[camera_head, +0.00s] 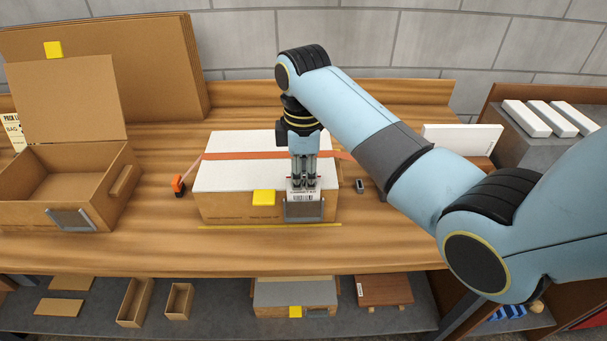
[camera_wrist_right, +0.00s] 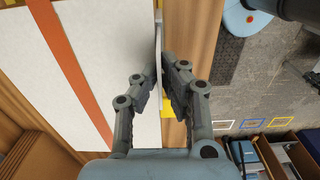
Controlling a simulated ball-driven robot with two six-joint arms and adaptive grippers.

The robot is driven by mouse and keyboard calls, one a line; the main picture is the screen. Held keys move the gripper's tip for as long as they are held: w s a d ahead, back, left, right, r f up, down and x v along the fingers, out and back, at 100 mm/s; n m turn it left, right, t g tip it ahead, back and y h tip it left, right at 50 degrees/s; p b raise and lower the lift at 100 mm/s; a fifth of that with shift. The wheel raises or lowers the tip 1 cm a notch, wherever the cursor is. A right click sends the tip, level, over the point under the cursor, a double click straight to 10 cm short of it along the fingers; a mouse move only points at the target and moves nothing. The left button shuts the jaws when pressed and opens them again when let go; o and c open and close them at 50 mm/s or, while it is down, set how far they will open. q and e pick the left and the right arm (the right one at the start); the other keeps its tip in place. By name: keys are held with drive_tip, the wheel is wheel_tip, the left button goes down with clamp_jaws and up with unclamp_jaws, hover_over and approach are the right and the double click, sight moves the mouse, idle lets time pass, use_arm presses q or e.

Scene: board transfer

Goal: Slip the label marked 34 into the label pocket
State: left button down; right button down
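My right gripper (camera_head: 304,184) points down at the front edge of a closed box with a white top (camera_head: 235,175). It is shut on a white label with a barcode (camera_head: 302,196), held upright by its upper edge. The label's number is too small to read. The grey label pocket (camera_head: 304,213) is on the box's front face, directly below the label; the label's lower edge meets or overlaps its top, and I cannot tell whether it is inside. In the right wrist view the gripper (camera_wrist_right: 160,88) has the thin label edge-on between its fingers. My left gripper is not in view.
A yellow tag (camera_head: 263,198) sits on the box's front edge, left of the label. An orange strap (camera_head: 240,155) crosses the box top. An open cardboard box (camera_head: 95,190) stands left. A small dark item (camera_head: 360,186) lies right of the box. The table front is clear.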

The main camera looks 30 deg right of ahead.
sight(304, 176)
drive_tip(key=shift+f, duration=0.55)
drive_tip(key=c, duration=1.4)
unclamp_jaws()
wheel_tip(304, 176, up, 8)
drive_tip(key=shift+f, duration=0.25)
drive_tip(key=shift+s, duration=0.1)
